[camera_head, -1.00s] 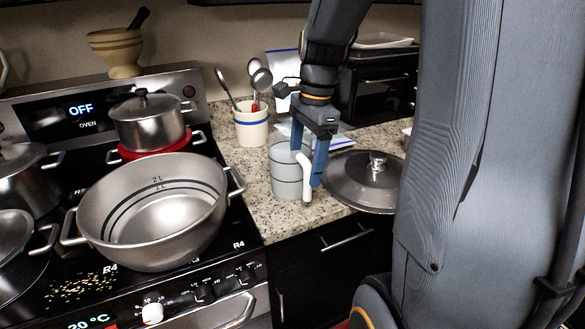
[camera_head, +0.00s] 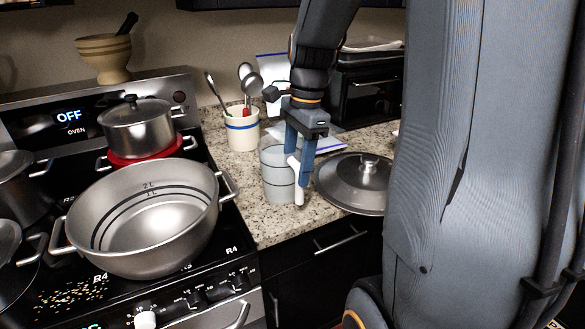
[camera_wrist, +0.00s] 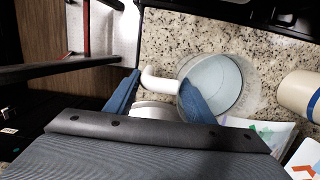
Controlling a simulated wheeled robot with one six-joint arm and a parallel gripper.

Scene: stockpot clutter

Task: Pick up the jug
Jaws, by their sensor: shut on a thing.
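The jug (camera_head: 277,180) is a grey, translucent cylinder with dark bands and a white handle. It stands upright on the granite counter, right of the stove. My gripper (camera_head: 298,172) points down at the jug's right side, and its blue fingers are shut on the jug, by the wall and handle. In the wrist view the jug (camera_wrist: 227,84) is seen from above with pale contents or base inside. The white handle (camera_wrist: 160,84) lies between the blue fingers of my gripper (camera_wrist: 158,94). Whether the jug's base is clear of the counter cannot be told.
A large open stockpot (camera_head: 146,215) stands on the stove left of the jug. A steel lid (camera_head: 345,185) lies close on the right. A utensil crock (camera_head: 243,133) stands behind. The counter's front edge (camera_head: 290,240) is near the jug.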

